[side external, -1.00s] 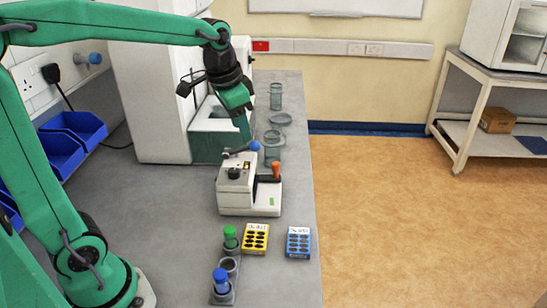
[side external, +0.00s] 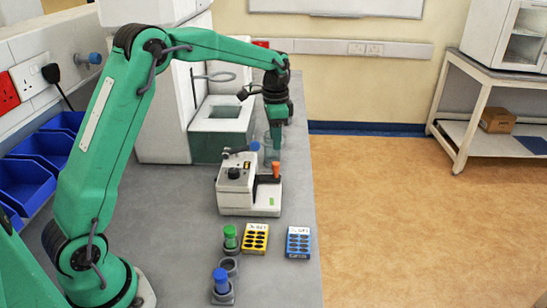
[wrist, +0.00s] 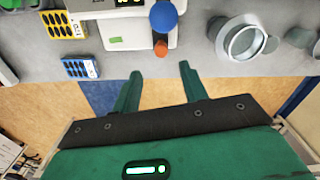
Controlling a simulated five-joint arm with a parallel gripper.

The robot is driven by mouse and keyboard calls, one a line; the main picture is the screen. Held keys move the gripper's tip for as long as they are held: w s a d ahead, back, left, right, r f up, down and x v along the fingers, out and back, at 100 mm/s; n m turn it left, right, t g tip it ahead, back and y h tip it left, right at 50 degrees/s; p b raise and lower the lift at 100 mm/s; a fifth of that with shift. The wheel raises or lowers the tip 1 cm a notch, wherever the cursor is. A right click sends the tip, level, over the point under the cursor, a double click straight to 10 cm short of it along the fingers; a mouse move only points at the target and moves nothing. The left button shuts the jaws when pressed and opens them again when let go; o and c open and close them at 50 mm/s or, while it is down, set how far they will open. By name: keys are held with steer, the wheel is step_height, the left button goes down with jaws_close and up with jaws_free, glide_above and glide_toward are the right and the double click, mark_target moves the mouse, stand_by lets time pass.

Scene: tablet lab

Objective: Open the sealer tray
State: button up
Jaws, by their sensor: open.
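The sealer (side external: 240,196) is a small white bench machine with a blue ball (side external: 255,146) on a lever and an orange knob (side external: 276,168) at its right side. Its tray position is hard to tell. In the wrist view the sealer (wrist: 118,30) is at the top, with the blue ball (wrist: 163,17) above the orange knob (wrist: 160,48). My gripper (side external: 276,150) points down by the sealer's right side, near the orange knob. In the wrist view my gripper (wrist: 160,72) is open and empty, its fingers apart below the knob.
A yellow rack (side external: 255,239) and a blue rack (side external: 298,243) lie in front of the sealer. Green-capped (side external: 230,238) and blue-capped (side external: 221,282) vials stand in holders to the left. A large white machine (side external: 160,90) stands behind. The bench edge is close on the right.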

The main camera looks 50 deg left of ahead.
mark_target(276, 163)
steer(key=shift+w+f, duration=0.15)
steer(key=shift+f, duration=0.05)
steer(key=shift+f, duration=3.9)
steer(key=shift+c, duration=0.4)
jaws_close()
